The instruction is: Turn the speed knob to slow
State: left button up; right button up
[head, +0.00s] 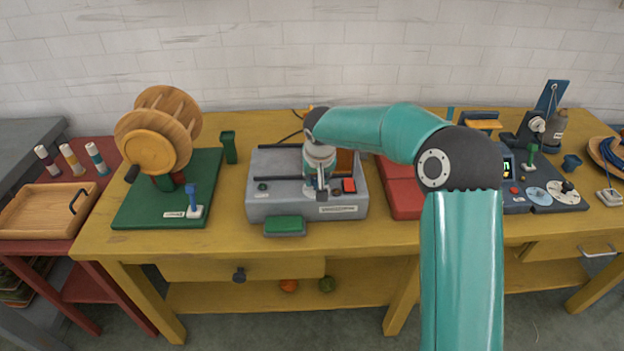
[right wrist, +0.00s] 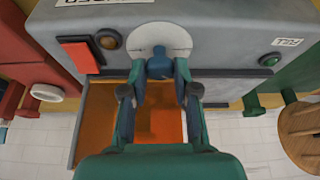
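The grey machine (head: 262,207) stands mid-table in the head view. In the right wrist view, a blue knob (right wrist: 158,66) sits on a round white dial (right wrist: 160,37) on its grey face (right wrist: 222,30). My right gripper (head: 319,188) is over the machine, pointing down. In the right wrist view its two fingers (right wrist: 160,76) stand either side of the knob, with a small gap seeming to show on both sides. The gripper is open. Dial markings are not readable, and the gripper mostly hides the knob in the head view. My left gripper is not in view.
A red button (head: 349,185) sits right of the gripper on the machine; a green pad (head: 284,226) is at its front. A wooden reel (head: 160,130) stands on a green base at left. Bare yellow tabletop (head: 232,215) shows between reel and machine.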

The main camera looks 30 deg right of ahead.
grip_shut()
jog(key=shift+a, duration=0.55)
jog(key=shift+s+d, duration=0.1)
jog(key=shift+d, duration=0.2)
jog(key=shift+d+r, duration=0.2)
jog(key=shift+r, duration=0.05)
jog(key=shift+o, duration=2)
grip_release()
jog(key=o, duration=0.4)
jog(key=shift+w+f, duration=0.15)
jog(key=shift+w, duration=0.1)
jog(key=shift+s, duration=0.1)
